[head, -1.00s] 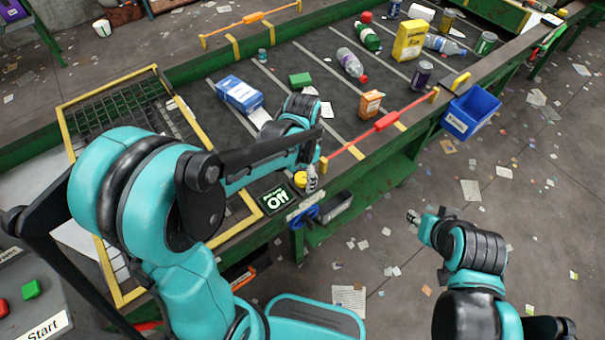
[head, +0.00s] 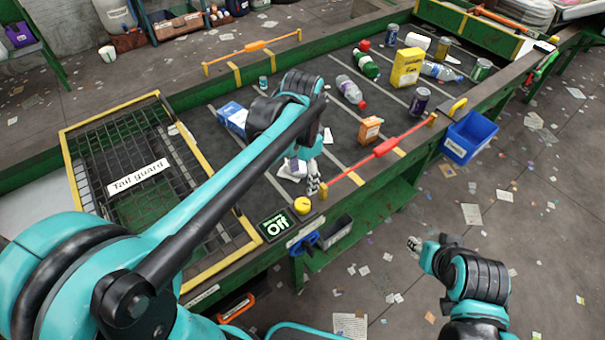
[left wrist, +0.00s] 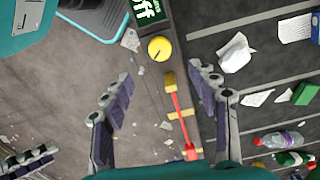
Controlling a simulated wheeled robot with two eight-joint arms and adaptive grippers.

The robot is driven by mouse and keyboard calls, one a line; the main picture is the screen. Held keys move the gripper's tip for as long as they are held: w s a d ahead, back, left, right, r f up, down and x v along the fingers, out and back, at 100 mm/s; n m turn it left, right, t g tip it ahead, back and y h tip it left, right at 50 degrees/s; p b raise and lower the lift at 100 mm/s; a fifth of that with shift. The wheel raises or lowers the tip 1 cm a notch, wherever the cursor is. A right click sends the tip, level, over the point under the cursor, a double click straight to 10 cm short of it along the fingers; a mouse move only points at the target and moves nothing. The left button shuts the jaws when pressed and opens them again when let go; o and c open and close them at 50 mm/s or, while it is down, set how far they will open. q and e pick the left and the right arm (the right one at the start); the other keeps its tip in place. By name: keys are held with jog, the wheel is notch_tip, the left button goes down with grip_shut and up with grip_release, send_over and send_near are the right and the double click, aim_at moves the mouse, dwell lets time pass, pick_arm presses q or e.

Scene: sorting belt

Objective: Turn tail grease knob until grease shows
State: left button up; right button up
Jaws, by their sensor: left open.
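A round yellow knob (head: 302,205) sits on the belt's near rail, beside the lit "Off" display (head: 278,225). In the left wrist view the knob (left wrist: 159,48) has a thin dark mark on its top. I see no label naming it and no grease around it. My left gripper (head: 312,180) is just beyond the knob in the head view. In the left wrist view its two fingers (left wrist: 160,80) are spread wide and empty, with the knob ahead of them and apart from them. My right gripper (head: 414,245) hangs over the floor at right; its jaws are too small to judge.
The "Tail guard" mesh (head: 140,175) with a yellow frame lies left of the knob. A red-and-yellow bar (head: 385,147) runs along the near rail to the right. Bottles, cans and boxes lie on the belt (head: 290,60). A blue bin (head: 470,137) hangs outside the rail.

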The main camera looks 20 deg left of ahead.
aim_at(303, 203)
pick_arm(q)
jog(key=shift+c, duration=0.2)
notch_tip(303, 203, down, 3)
jog(key=n, duration=1.4)
jog(key=shift+n+p, duration=0.3)
jog(key=n, duration=0.1)
jog(key=f+n, duration=0.1)
jog(key=n, duration=0.1)
notch_tip(303, 203, down, 8)
jog(key=shift+r+b, duration=0.15)
jog(key=shift+b, duration=1.05)
jog(key=c, duration=1.2)
